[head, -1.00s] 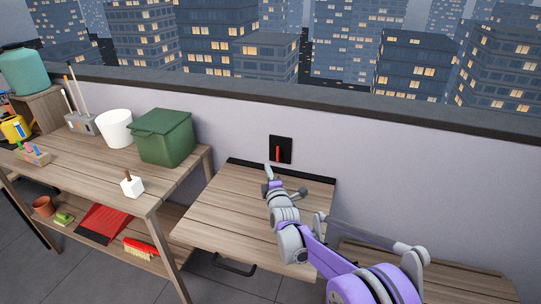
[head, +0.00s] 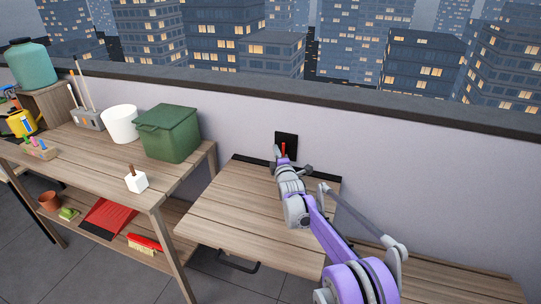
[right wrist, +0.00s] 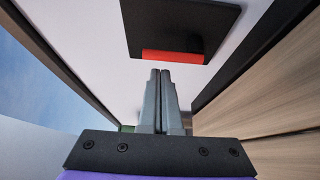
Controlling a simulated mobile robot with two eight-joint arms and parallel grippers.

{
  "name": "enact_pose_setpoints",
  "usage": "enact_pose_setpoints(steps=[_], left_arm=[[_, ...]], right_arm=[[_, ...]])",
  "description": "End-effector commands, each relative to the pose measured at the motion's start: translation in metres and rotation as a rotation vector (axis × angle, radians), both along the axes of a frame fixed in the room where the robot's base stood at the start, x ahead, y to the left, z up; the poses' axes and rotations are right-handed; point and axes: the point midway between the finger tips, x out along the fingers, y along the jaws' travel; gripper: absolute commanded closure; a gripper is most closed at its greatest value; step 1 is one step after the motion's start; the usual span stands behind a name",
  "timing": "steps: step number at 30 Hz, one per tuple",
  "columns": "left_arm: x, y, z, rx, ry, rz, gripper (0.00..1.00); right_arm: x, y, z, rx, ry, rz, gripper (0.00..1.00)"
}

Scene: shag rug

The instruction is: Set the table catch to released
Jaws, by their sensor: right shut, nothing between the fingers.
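The table catch is a red lever (head: 283,149) on a black plate (head: 291,140) fixed to the wall above the back edge of the fold-down table (head: 240,215). In the right wrist view the red lever (right wrist: 173,56) lies just beyond the fingertips, with the black plate (right wrist: 165,22) behind it. My right gripper (right wrist: 160,75) is shut and empty, its fingers side by side and pointing at the lever. In the head view my right gripper (head: 279,156) partly covers the plate. Whether the fingertips touch the lever I cannot tell. My left gripper is not in view.
A workbench (head: 185,178) stands at the left with a green bin (head: 168,134), a white bucket (head: 120,124) and a white block with a wooden handle (head: 136,181). The fold-down table's top is bare. A wooden surface (head: 430,280) lies at the lower right.

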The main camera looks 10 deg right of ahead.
Motion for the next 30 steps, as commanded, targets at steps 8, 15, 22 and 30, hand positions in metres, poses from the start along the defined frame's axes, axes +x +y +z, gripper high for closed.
enact_pose_setpoints(steps=[8, 15, 22, 30], left_arm=[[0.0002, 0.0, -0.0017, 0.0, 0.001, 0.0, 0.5], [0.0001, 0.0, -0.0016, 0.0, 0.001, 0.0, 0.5], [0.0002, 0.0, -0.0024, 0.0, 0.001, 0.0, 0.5], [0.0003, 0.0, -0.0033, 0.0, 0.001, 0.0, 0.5]], right_arm=[[-0.0045, -0.0093, -0.0005, 0.0, 0.0, 0.001, 1.0], [-0.0046, -0.0093, -0.0003, 0.001, 0.0, 0.001, 1.0], [-0.0046, -0.0094, -0.0007, 0.023, -0.014, 0.001, 1.0], [-0.0048, -0.0096, 0.0, 0.059, -0.039, 0.001, 1.0]])
